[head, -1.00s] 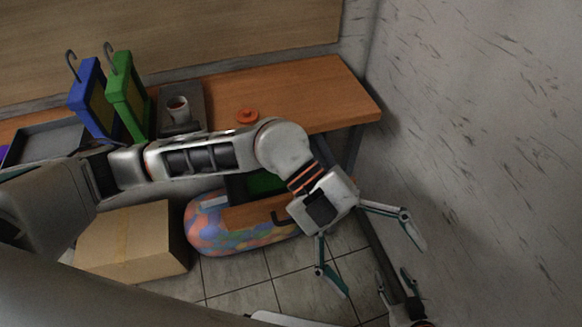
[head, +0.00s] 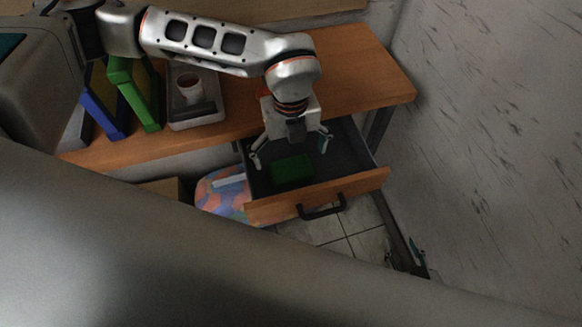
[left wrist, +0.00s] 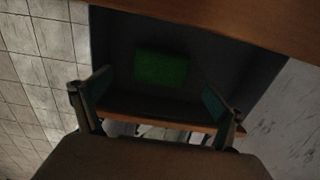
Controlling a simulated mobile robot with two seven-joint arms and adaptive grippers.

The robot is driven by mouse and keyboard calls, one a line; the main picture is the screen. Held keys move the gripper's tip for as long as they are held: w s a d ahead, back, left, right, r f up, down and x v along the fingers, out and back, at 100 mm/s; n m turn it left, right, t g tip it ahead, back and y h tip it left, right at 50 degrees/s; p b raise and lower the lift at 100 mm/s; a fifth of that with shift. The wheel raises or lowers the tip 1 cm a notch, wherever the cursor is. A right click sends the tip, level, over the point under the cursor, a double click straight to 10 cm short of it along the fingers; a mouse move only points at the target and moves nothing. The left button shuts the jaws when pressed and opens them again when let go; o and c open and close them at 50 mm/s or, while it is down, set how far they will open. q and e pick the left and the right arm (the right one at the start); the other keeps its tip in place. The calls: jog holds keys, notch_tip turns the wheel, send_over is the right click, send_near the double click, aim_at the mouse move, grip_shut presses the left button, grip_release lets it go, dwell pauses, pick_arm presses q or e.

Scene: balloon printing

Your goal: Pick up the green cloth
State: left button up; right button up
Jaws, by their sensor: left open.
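The green cloth (head: 291,170) lies folded on the floor of the open drawer (head: 360,184), near its front panel. It also shows in the left wrist view (left wrist: 161,69), lying flat in the dark drawer. My left gripper (head: 290,154) is open and empty, pointing down over the drawer with its fingers spread to either side above the cloth. In the left wrist view the two fingers (left wrist: 161,105) are wide apart with nothing between them. Part of my right gripper (head: 416,262) shows low at the right, too small and dark to tell its jaws.
The wooden desk (head: 375,85) stands above the drawer. On it are a blue frame (head: 103,112), a green frame (head: 143,100) and a cup (head: 190,87) on a grey device (head: 195,118). A colourful bag-like object (head: 222,197) is below. The speckled wall (head: 500,130) bounds the right.

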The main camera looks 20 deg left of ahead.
aim_at(292, 169)
pick_arm(q)
notch_tip(292, 169, down, 5)
jog(key=shift+s+d+f+p, duration=0.1)
jog(key=shift+d+p, duration=0.05)
jog(key=shift+p, duration=0.2)
jog(key=c, duration=1.1)
